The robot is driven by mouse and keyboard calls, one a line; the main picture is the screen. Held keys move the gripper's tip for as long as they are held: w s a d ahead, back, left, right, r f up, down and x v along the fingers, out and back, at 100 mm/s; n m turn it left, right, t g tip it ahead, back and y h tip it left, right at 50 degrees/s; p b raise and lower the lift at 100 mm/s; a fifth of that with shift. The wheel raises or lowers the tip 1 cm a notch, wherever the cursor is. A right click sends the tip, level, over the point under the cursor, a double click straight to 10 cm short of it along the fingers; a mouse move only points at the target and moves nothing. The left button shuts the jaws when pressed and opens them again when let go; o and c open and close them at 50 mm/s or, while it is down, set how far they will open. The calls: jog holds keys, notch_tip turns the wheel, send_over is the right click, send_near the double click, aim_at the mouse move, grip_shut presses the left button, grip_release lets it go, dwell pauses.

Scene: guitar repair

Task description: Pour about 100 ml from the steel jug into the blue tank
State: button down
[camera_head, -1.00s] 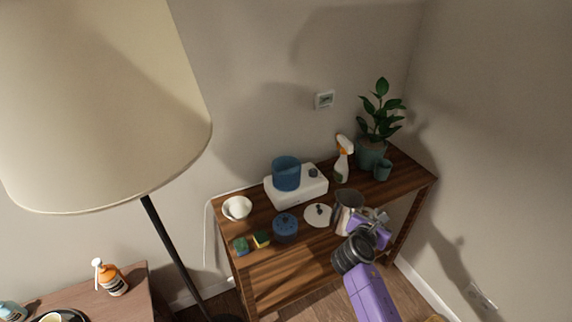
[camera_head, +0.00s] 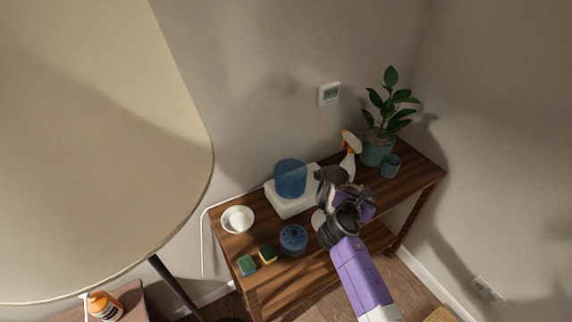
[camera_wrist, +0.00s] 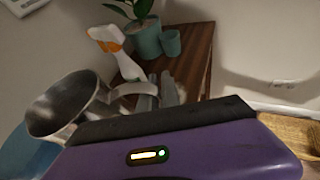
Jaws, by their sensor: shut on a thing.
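The steel jug (camera_head: 331,178) is in my gripper (camera_head: 347,196), raised above the wooden table and just right of the blue tank. In the wrist view the jug (camera_wrist: 68,108) leans to the left with its open mouth showing dark inside. The gripper fingers (camera_wrist: 160,92) are shut on its handle. No stream of liquid can be made out, and the level in the jug cannot be told. The blue tank (camera_head: 290,180) stands upright on a white base. Part of it shows at the lower left of the wrist view (camera_wrist: 18,150), below the jug.
On the table (camera_head: 262,222) are a white bowl (camera_head: 238,220), a blue lidded pot (camera_head: 293,239), two sponges (camera_head: 257,260), a spray bottle (camera_head: 349,160), a potted plant (camera_head: 377,150) and a small teal cup (camera_head: 391,166). A white disc (camera_head: 317,220) is partly behind my arm. A large lampshade (camera_head: 90,150) fills the left.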

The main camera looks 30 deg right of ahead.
aim_at(346, 173)
jog(key=shift+w+r, duration=0.15)
jog(key=w+a+r+n+g+h, duration=0.1)
jog(key=r, duration=0.1)
jog(key=w+a+r+n+g+h+b, duration=0.1)
jog(key=w+r+n, duration=0.1)
jog(key=r, duration=0.1)
jog(key=w+a+r+n, duration=0.1)
jog(key=w+r+n, duration=0.1)
jog(key=r, duration=0.1)
jog(key=shift+a+r+g+h+b, duration=0.15)
jog(key=shift+g+h+b, duration=0.2)
jog(key=shift+g+h, duration=0.05)
jog(key=shift+w+a+r+n+g+h+b, duration=0.15)
jog(key=shift+w+a+r+n+h+b, duration=0.2)
jog(key=shift+r+n+b, duration=0.45)
jog(key=shift+w+a+r+n+g+h+b, duration=0.15)
jog(key=shift+w+r+n+b, duration=0.3)
jog(key=shift+b, duration=0.6)
jog(key=shift+w+a+r+n+p, duration=0.1)
jog(key=shift+r+n+p, duration=0.2)
jog(key=shift+p, duration=0.2)
jog(key=shift+w+a+r+n+p, duration=0.15)
jog(key=shift+w+r+n+p, duration=0.25)
jog(key=shift+p, duration=0.6)
